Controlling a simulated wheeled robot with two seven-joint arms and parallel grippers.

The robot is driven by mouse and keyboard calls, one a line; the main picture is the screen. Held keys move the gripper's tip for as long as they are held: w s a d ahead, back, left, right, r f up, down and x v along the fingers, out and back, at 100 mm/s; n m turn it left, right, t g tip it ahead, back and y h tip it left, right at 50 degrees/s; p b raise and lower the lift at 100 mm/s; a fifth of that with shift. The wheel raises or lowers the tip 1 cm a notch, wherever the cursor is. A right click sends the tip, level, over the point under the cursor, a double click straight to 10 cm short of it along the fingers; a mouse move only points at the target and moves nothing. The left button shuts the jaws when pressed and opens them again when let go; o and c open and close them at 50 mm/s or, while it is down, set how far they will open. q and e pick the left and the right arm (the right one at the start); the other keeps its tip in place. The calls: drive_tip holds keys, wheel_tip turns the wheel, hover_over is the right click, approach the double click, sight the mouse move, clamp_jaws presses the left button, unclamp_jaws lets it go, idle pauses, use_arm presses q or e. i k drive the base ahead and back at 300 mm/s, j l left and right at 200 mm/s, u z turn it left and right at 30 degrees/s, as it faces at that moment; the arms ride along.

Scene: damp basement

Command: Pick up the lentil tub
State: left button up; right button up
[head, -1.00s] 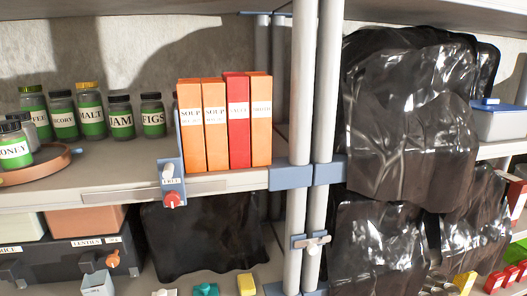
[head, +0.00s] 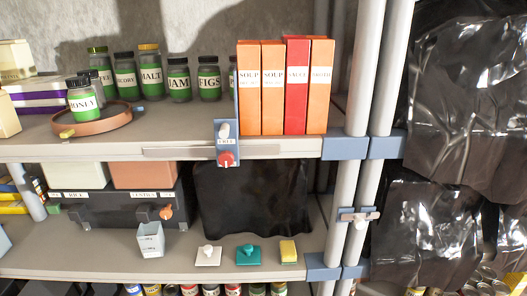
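The lentil tub seems to be the salmon-orange tub (head: 145,175) on the middle shelf, in the head view. It sits behind a dark rack (head: 112,212) whose label below the tub reads LENTILS. A small orange knob (head: 166,213) is on the rack's front right. The tub's top is partly hidden under the shelf above. A pale tub (head: 77,176) stands left of it over a RICE label. Neither gripper is in view.
A pale cup (head: 150,239) stands in front of the rack. White (head: 208,256), teal (head: 249,255) and yellow (head: 288,251) small items lie to its right. Black plastic (head: 250,198) hangs right of the rack. Jars, a round tray (head: 95,121) and soup boxes (head: 249,90) fill the shelf above.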

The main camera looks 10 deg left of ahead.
sight(150, 237)
drive_tip(key=u, duration=1.15)
